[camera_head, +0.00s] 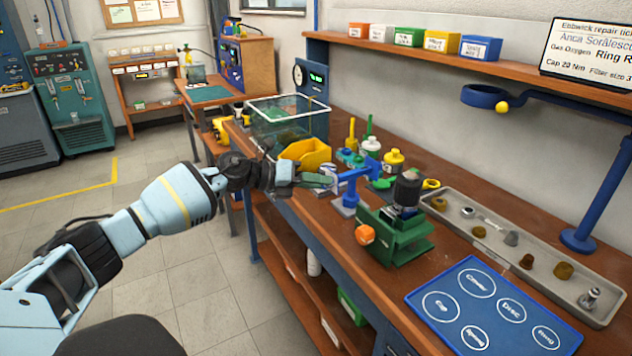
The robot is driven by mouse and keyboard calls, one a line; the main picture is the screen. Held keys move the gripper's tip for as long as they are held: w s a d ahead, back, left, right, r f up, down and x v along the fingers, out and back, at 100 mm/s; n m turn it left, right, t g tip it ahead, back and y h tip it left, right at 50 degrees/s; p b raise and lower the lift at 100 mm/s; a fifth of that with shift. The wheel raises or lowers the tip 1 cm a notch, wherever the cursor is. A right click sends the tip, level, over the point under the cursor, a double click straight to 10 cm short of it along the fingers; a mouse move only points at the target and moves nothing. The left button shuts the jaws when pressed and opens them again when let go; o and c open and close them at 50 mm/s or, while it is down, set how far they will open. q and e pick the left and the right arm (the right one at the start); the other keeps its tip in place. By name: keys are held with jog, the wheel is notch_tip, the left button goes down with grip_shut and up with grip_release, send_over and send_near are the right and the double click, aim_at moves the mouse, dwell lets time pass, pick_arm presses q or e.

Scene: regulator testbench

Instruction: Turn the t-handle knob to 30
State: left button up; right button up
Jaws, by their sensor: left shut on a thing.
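The blue t-shaped piece (357,173), which looks like the t-handle knob, stands at the bench's front edge, left of the green vise. My left gripper (328,181) reaches in from the left and is shut at the left end of this blue piece. The fingers hide part of the contact, and the exact grip is too small to see. No scale or number for the knob is readable here. My right gripper is not in view.
The green vise (395,238) with an orange knob (365,235) stands close to the right. Bottles, a yellow bin (306,153) and a clear tank (262,122) stand behind. A grey parts tray (597,312) and a blue mat (480,300) lie further right.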

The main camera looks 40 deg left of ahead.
pick_arm(q)
jog(key=o, duration=1)
jog(key=shift+a, duration=0.1)
jog(key=b+v, duration=0.1)
jog(key=v, duration=0.6)
jog(key=shift+s+a+r, duration=0.15)
jog(key=shift+s+a, duration=0.05)
jog(key=shift+s, duration=0.15)
jog(key=shift+d, duration=0.1)
